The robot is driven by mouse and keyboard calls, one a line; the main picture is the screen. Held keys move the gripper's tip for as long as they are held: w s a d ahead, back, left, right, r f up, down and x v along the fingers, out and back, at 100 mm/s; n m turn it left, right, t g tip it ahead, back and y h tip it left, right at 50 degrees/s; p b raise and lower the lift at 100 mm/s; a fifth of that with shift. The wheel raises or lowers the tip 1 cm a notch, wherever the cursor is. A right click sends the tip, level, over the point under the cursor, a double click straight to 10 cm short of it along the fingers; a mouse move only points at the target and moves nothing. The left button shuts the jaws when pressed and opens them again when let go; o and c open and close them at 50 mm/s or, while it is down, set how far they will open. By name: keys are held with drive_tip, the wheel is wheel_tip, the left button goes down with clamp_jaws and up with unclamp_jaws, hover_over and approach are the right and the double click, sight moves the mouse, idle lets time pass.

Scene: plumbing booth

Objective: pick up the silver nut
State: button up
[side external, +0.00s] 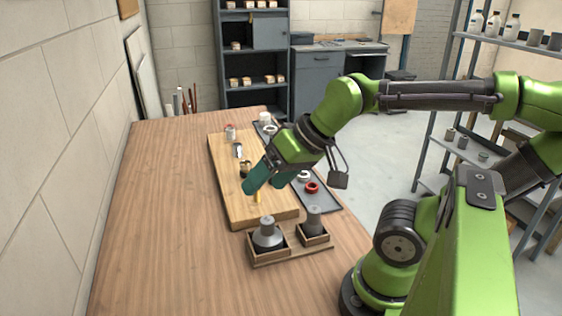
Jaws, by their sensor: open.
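My gripper (266,185) is open, with teal fingers pointing down over the wooden board (232,207). Nothing shows between the fingers. A small silver piece (238,150) lies on the board, farther back and left of the gripper. A pale ring-like part (303,177) lies on the dark tray (326,204) right of the gripper, and another pale ring (270,130) lies at the tray's far end. I cannot tell which of these is the silver nut. My gripper hides part of the board and the tray.
A red ring (312,187) lies on the tray. A dark brassy part (245,168) and a yellow piece (257,196) are close to the fingers. A wooden holder (290,253) with two grey fittings stands in front. The table's left side is clear.

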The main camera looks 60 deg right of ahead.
drive_tip(key=shift+c, duration=0.3)
drive_tip(key=n+g, duration=0.4)
drive_tip(key=n, duration=0.5)
hover_over(245, 163)
drive_tip(key=s, duration=0.3)
wheel_tip(245, 163, down, 12)
drive_tip(key=shift+h, duration=0.3)
drive_tip(key=shift+w+d+x, duration=0.15)
drive_tip(key=shift+d+x, duration=0.05)
drive_tip(key=shift+x, duration=1.3)
drive_tip(key=shift+w+d+x, duration=0.15)
drive_tip(key=shift+x, duration=1.3)
